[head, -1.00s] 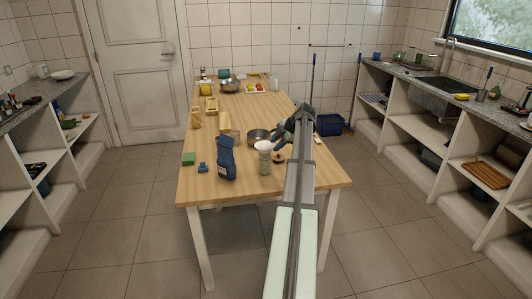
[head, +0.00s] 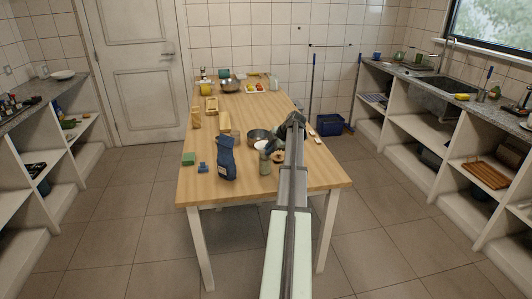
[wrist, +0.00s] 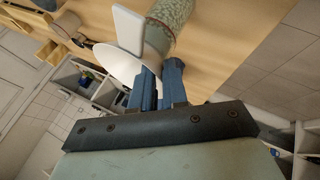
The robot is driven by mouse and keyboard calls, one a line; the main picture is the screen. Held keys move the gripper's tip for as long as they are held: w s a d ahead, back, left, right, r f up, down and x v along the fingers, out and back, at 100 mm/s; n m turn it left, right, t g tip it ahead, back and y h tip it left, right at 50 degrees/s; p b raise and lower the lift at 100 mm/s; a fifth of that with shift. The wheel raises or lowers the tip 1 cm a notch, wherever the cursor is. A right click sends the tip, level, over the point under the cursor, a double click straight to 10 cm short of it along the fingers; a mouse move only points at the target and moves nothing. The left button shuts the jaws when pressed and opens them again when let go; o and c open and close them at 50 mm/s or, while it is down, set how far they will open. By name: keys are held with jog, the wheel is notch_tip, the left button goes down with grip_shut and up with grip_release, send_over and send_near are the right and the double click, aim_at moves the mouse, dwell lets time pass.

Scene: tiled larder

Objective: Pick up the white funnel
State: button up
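The white funnel (head: 262,146) is at the top of a pale greenish jar (head: 265,165) near the table's front. It looks tilted in the head view. In the wrist view the wide white funnel (wrist: 115,63) lies just beyond the fingers, beside the jar (wrist: 170,18) with its speckled green contents. My gripper (head: 275,150) is at the funnel from the right. In the wrist view, the two blue fingers of my gripper (wrist: 160,75) are close together, with some white showing at their tips. Whether they grip it is unclear.
A small brown ring-shaped item (head: 278,157) lies to the right. A green block (head: 188,159) and a blue item (head: 203,167) lie further left. The table's front strip is clear.

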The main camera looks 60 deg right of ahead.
grip_shut()
jog(key=shift+r, duration=0.1)
